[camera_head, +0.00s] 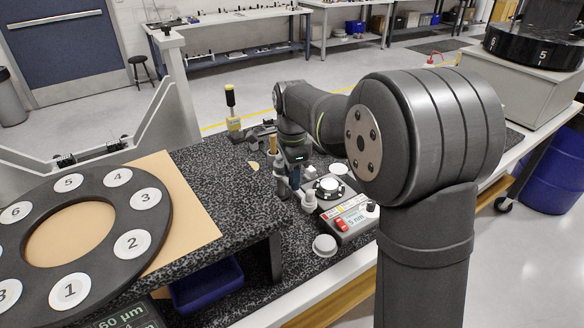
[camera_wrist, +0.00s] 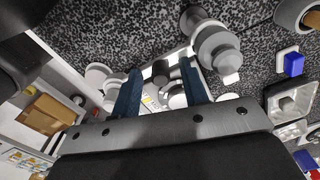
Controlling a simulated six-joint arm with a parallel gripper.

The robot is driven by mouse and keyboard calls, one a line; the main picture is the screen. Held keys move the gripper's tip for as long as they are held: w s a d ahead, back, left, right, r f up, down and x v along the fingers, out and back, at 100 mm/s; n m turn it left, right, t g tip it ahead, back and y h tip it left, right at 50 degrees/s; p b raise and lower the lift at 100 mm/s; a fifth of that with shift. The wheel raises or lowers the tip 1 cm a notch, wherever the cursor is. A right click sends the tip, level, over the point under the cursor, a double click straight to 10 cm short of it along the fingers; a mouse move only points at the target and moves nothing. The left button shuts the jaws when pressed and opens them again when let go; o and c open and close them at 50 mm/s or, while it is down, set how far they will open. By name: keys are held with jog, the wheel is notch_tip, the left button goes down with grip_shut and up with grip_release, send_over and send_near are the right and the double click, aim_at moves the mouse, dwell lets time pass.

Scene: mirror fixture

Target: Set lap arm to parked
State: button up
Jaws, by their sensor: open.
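My gripper (camera_head: 288,186) points down beside a grey instrument with a white control panel (camera_head: 352,218), which carries a red switch and a "5 nm" label. In the wrist view, my gripper's (camera_wrist: 160,66) two blue fingers are apart. A dark round knob (camera_wrist: 160,72) and pale round parts show between and behind them; I cannot tell whether the fingers touch anything. I cannot tell which part is the lap arm. My wrist and arm hide part of the instrument in the head view.
A black ring with numbered white discs (camera_head: 157,222) lies on a tan board at left. A blue bin (camera_head: 207,287) is under the raised speckled top.

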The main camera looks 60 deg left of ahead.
notch_tip(320, 180, up, 18)
jog(key=shift+f, duration=0.25)
dwell(0.6)
notch_tip(320, 180, down, 18)
jog(key=shift+r, duration=0.25)
dwell(0.4)
